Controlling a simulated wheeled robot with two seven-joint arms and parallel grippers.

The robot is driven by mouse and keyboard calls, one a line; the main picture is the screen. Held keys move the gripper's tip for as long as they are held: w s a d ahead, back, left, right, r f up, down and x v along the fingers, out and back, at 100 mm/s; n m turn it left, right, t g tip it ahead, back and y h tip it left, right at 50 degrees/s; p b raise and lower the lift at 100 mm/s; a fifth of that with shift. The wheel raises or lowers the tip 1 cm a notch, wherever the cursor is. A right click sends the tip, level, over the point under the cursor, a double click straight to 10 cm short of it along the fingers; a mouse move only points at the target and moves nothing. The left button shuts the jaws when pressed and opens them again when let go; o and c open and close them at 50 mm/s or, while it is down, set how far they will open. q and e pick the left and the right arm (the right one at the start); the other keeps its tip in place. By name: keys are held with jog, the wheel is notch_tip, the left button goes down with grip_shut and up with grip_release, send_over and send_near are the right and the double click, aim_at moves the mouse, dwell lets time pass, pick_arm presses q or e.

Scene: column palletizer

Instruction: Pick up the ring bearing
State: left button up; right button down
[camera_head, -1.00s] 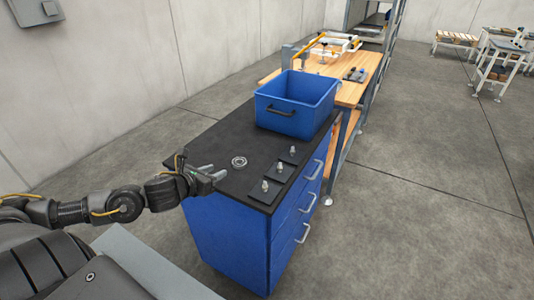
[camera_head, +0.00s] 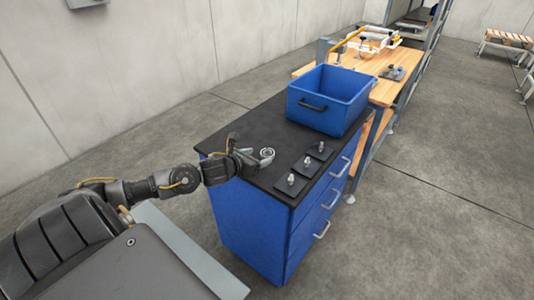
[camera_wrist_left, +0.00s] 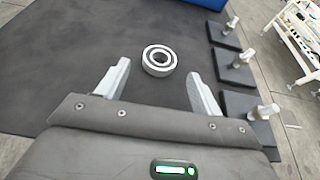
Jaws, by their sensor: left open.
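The ring bearing (camera_head: 267,152) is a small silver ring lying flat on the black top of the blue drawer cabinet (camera_head: 262,122). In the left wrist view the bearing (camera_wrist_left: 159,60) lies just beyond the fingertips, roughly between their lines. My left gripper (camera_head: 256,158) is open and empty, low over the cabinet top beside the bearing. In the wrist view the left gripper's (camera_wrist_left: 158,82) two pale fingers stand wide apart. My right gripper is not in view.
Three dark plates with upright metal pegs (camera_head: 307,161) stand right of the bearing. A blue bin (camera_head: 328,98) sits at the cabinet's far end. A wooden workbench (camera_head: 385,90) stands behind it. The black top left of the bin is clear.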

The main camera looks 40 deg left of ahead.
aim_at(270, 152)
pick_arm(q)
jog(key=p+x, duration=0.1)
jog(key=x, duration=0.3)
jog(key=shift+f, duration=0.15)
jog(key=shift+c, duration=0.5)
jog(key=c, duration=1)
jog(key=shift+c, duration=0.2)
